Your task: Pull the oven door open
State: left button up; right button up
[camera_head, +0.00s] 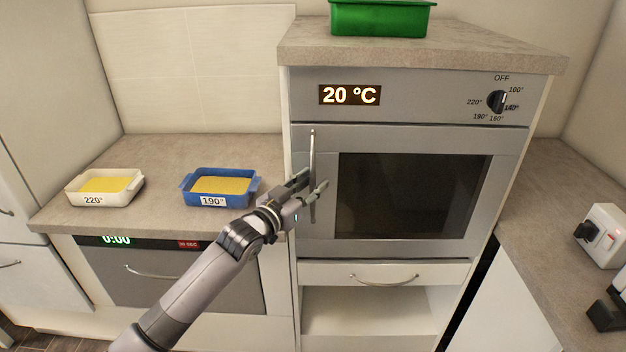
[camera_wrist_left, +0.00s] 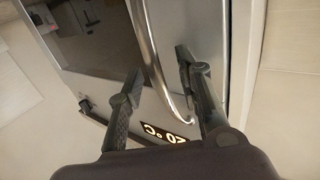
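The oven door (camera_head: 480,200) is closed, a silver panel with a dark window, below a display reading 20 °C. Its vertical handle (camera_head: 312,160) runs along the left side of the door. My left gripper (camera_head: 314,184) is at the handle's middle. In the left wrist view the handle (camera_wrist_left: 150,45) passes between the two spread fingers of my left gripper (camera_wrist_left: 158,72), with gaps to the fingers. The handle's curved end and the display show upside down there. My right gripper is not in view.
A white dish (camera_head: 104,200) labelled 220° and a blue dish (camera_head: 219,200) labelled 190° stand on the left counter. A green container (camera_head: 382,18) is on top of the oven cabinet. A drawer (camera_head: 440,272) is below the oven door. A white device (camera_head: 603,236) stands on the right counter.

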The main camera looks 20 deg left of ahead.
pick_arm(q)
jog(key=shift+w+d, duration=0.15)
jog(key=shift+w, duration=0.25)
jog(key=shift+c, duration=0.2)
grip_shut()
dwell(0.5)
